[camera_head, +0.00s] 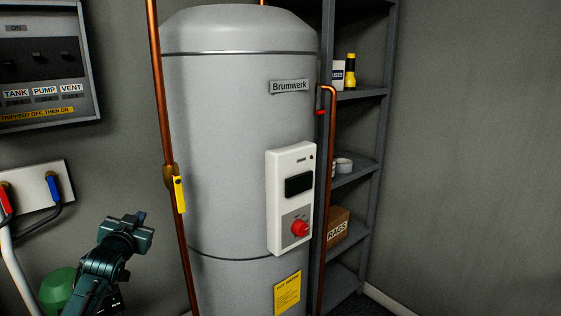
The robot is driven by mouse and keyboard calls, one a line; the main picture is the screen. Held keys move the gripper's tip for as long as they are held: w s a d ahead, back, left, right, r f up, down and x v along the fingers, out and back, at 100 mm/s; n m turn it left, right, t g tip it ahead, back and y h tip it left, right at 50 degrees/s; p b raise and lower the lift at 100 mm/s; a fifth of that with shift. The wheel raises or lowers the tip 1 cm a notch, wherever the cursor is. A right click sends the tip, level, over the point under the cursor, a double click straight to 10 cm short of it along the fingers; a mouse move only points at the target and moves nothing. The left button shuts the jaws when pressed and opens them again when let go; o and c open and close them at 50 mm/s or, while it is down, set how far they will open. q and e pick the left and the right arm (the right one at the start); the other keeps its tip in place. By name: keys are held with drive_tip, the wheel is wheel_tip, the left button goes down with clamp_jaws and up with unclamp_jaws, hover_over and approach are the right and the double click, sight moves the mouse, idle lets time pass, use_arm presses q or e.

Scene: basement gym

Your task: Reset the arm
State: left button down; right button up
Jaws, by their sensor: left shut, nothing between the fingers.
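My left gripper (127,236) is dark teal and shows at the lower left, on the arm that rises from the bottom edge. It is shut and empty. It appears in front of the grey wall, left of the tall grey tank (230,130), and in the picture it is apart from the tank and the copper pipe. My right gripper is not in view.
A copper pipe with a yellow-handled valve (179,194) runs beside the tank. A white control box (291,198) with a red knob is on its front. A switch panel (40,60) hangs upper left. Shelves (357,168) stand behind; a green object (57,290) is low left.

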use_arm(q)
drive_tip(key=s+d+f+m+g+h, duration=0.1)
drive_tip(key=s+d+f+g+h, duration=0.1)
drive_tip(key=s+d+f, duration=0.6)
drive_tip(key=s+d+f+g+h, duration=0.1)
drive_tip(key=s+d+f, duration=0.3)
drive_tip(key=s+f, duration=0.65)
drive_tip(key=s+d+f+g, duration=0.1)
drive_tip(key=s+d+f, duration=0.1)
drive_tip(key=s, duration=0.5)
drive_tip(key=s+d+f+g+h, duration=0.1)
drive_tip(key=s+d+f, duration=0.2)
drive_tip(key=s, duration=0.4)
drive_tip(key=s+d+f+g+h, duration=0.1)
drive_tip(key=s+d+f, duration=0.1)
drive_tip(key=s+d, duration=0.2)
drive_tip(key=s, duration=0.3)
drive_tip(key=shift+d+f+n, duration=0.25)
drive_tip(key=shift+n, duration=0.15)
drive_tip(key=c, duration=2.2)
unclamp_jaws()
